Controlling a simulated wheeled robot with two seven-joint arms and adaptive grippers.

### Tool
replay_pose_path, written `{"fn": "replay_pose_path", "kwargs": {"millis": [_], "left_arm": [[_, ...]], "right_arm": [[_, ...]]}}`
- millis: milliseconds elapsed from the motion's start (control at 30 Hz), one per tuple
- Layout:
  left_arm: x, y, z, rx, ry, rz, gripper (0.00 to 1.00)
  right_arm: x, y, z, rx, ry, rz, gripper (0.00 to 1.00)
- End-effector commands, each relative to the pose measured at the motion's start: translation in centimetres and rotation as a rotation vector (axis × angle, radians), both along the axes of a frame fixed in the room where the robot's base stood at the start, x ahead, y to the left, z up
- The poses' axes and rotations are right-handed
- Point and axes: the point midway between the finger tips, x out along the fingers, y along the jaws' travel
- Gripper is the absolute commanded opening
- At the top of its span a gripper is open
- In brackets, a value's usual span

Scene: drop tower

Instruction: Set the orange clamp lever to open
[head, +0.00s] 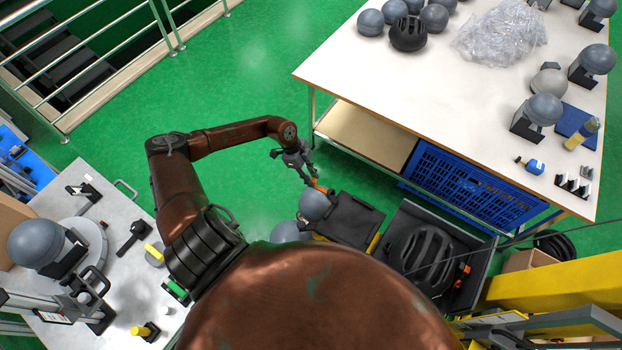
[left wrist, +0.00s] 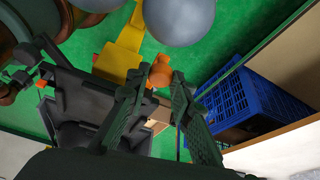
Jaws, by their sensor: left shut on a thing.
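The orange clamp lever (head: 319,187) is a small orange piece beside a grey ball (head: 314,204), just right of my body's front in the head view. My left gripper (head: 309,177) reaches down to it and is shut on it. In the left wrist view, the orange lever (left wrist: 160,72) sits between the two fingertips of my left gripper (left wrist: 160,84). The fingers hide part of the lever, and its base is not clear. My right gripper does not show.
A dark flat-topped unit (head: 352,220) stands close to the lever, with a black bin (head: 484,262) holding a black helmet (head: 425,250) to its right. A white table (head: 400,85) with a blue crate (head: 470,185) below stands beyond. Green floor is free behind my left arm.

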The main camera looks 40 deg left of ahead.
Motion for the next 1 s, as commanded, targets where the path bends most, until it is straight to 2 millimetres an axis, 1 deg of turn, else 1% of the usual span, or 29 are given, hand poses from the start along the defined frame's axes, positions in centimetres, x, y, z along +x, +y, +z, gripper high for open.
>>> {"fn": "replay_pose_path", "kwargs": {"millis": [167,467,800,1000], "left_arm": [[1.2,0.1,-0.2,0.0,-0.003,-0.101,0.0],[3.6,-0.1,-0.3,0.0,-0.003,-0.37,0.0],[6.1,-1.2,-0.3,0.0,-0.003,-0.684,0.0],[7.1,-1.9,-0.2,0.0,-0.002,-0.834,0.0]], "right_arm": [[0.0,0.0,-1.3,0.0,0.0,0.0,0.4],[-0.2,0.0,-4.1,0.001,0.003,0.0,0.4],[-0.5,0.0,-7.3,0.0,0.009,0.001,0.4],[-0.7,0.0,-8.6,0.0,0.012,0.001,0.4]]}}
